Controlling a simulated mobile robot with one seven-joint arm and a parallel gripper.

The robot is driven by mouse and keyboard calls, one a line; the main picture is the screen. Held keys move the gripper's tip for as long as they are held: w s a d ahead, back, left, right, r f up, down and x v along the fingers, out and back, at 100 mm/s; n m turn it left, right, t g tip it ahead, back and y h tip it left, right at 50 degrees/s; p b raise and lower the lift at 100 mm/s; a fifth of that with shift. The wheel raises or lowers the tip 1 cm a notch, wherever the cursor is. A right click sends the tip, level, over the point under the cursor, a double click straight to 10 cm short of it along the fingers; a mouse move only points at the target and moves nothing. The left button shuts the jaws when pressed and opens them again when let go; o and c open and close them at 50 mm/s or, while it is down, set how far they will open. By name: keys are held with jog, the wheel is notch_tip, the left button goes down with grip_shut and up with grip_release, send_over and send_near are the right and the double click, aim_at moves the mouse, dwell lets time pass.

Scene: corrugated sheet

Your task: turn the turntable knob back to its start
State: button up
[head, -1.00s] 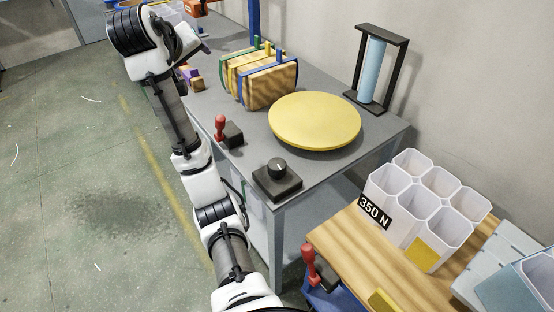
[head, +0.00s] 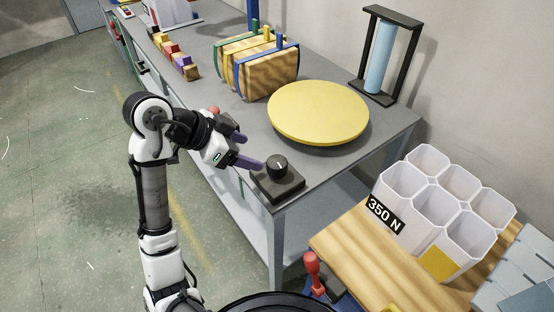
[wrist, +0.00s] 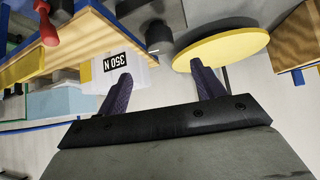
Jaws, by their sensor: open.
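The black turntable knob (head: 277,166) with a pale pointer line sits on a dark square base (head: 280,187) at the near corner of the grey table. It also shows as a dark cylinder in the wrist view (wrist: 158,36). The yellow round turntable (head: 318,112) lies behind it, and in the wrist view (wrist: 228,47) is right of the knob. My gripper (head: 250,151) is open and empty, its purple fingers pointing at the knob from the left, apart from it. In the wrist view the knob appears beyond the gap between the fingertips (wrist: 161,69).
Striped wooden blocks with coloured bands (head: 258,68) and a black frame with a blue cylinder (head: 381,62) stand at the back. A wooden bench (head: 350,255) with white hexagonal cups (head: 440,202) and a red-handled lever (head: 313,266) is at right front. A red handle is partly hidden behind my gripper.

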aim_at(277, 161)
jog(key=x, duration=1.1)
jog(key=shift+d, duration=0.1)
jog(key=c, duration=1)
